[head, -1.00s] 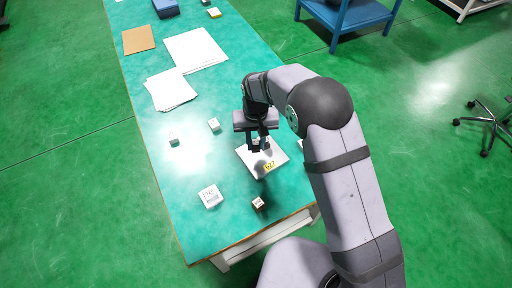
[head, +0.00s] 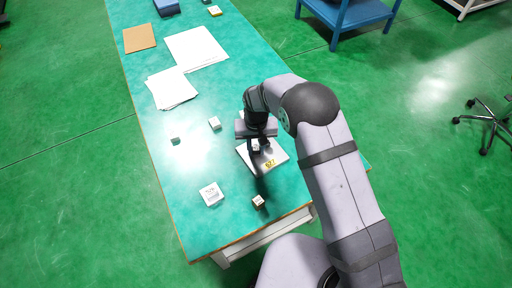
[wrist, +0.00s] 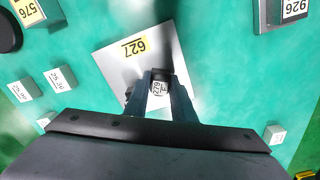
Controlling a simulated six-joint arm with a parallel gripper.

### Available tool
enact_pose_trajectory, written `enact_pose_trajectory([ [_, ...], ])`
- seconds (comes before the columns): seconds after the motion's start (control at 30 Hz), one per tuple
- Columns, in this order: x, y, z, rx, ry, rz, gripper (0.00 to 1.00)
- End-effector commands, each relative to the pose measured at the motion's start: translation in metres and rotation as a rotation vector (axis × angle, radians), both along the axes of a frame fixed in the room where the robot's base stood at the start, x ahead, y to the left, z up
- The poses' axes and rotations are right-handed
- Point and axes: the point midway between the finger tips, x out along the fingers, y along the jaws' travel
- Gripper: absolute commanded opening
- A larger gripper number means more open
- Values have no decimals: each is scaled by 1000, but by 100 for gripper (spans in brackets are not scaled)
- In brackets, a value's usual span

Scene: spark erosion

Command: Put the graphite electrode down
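The graphite electrode is a small dark block with a white number label (wrist: 158,88), seen between the fingertips in the wrist view. My gripper (wrist: 161,80) points down and appears shut on it, with one finger at each side. In the head view my gripper (head: 257,150) is over a flat, light metal plate (head: 277,155) marked 627 in yellow. The plate also shows in the wrist view (wrist: 112,58), under and around the fingertips. I cannot tell whether the electrode's underside touches the plate.
White paper sheets (head: 172,88) and a brown board (head: 139,38) lie farther back. The green tabletop (head: 160,190) is clear at the front left.

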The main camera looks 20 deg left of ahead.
Motion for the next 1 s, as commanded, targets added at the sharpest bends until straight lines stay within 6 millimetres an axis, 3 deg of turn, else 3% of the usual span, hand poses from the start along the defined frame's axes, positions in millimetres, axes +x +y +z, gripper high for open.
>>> enact_pose_trajectory([
  [0.03,0,0,0,0,0,0,32],
  [0.1,0,0,0,0,0,0,42],
  [0.57,1,0,7,2,-1,0,42],
  [0.77,1,1,30,3,-4,0,42],
  [1.0,1,1,73,4,-4,0,42],
])
